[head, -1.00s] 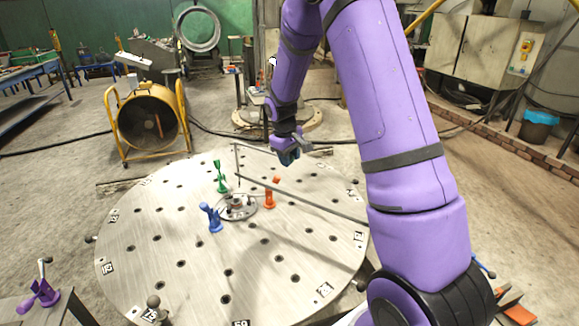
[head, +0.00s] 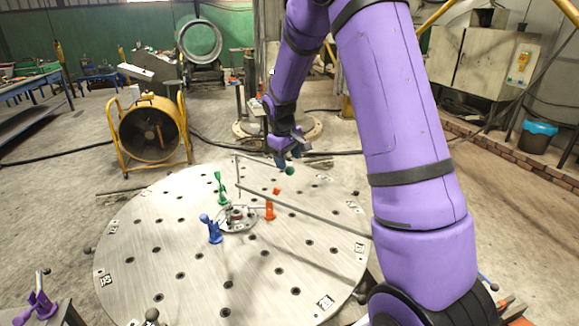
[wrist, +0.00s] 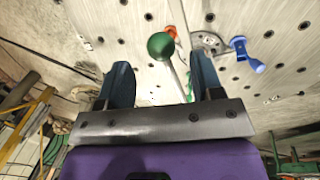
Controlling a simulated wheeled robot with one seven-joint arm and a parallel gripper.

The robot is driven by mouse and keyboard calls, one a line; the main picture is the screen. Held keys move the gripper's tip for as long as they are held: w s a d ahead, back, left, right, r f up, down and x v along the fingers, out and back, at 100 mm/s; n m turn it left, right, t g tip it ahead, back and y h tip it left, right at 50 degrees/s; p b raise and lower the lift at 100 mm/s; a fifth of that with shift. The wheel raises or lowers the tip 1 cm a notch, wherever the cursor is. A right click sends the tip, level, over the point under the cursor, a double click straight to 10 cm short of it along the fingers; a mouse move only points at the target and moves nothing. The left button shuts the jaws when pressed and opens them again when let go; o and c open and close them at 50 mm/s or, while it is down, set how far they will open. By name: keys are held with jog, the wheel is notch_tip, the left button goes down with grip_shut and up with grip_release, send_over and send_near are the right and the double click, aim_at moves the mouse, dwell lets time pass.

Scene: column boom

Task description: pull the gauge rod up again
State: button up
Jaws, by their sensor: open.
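A green ball (head: 290,170) shows just below my gripper (head: 286,160) in the head view. In the wrist view the green ball (wrist: 161,46) tops a thin grey rod (wrist: 174,80), seen between the two fingers of my gripper (wrist: 161,72). The fingers are apart, with clear space on both sides of the rod. I cannot tell whether this is the gauge rod. A thin upright rod (head: 237,168) stands at the left end of a long grey bar (head: 300,208) above the round table. The rod's lower end below the ball is hidden.
The round holed table (head: 185,265) carries a central hub (head: 237,222) with blue (head: 213,232), green (head: 220,188) and orange (head: 270,208) handles around it. A yellow-framed fan (head: 150,130) stands behind left. A purple clamp (head: 38,305) is at front left.

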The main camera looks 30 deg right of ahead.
notch_tip(320, 180, up, 7)
jog(key=a, duration=0.1)
jog(key=shift+s+a, duration=0.15)
jog(key=shift+a, duration=0.05)
dwell(0.5)
jog(key=s+a+r+m+t+y, duration=0.1)
jog(key=s+a+r, duration=0.3)
jog(key=s+r, duration=0.25)
jog(key=s+a+r+t, duration=0.1)
jog(key=s+a+r, duration=0.2)
jog(key=s+r, duration=0.4)
jog(key=s+a+t, duration=0.1)
jog(key=s+a, duration=0.2)
jog(key=s, duration=0.7)
jog(key=s+a+m+t+y, duration=0.1)
jog(key=s+a, duration=0.2)
jog(key=s, duration=0.7)
jog(key=shift+s+r+m+t, duration=0.25)
jog(key=shift+s+m+t, duration=0.05)
jog(key=shift+t, duration=0.1)
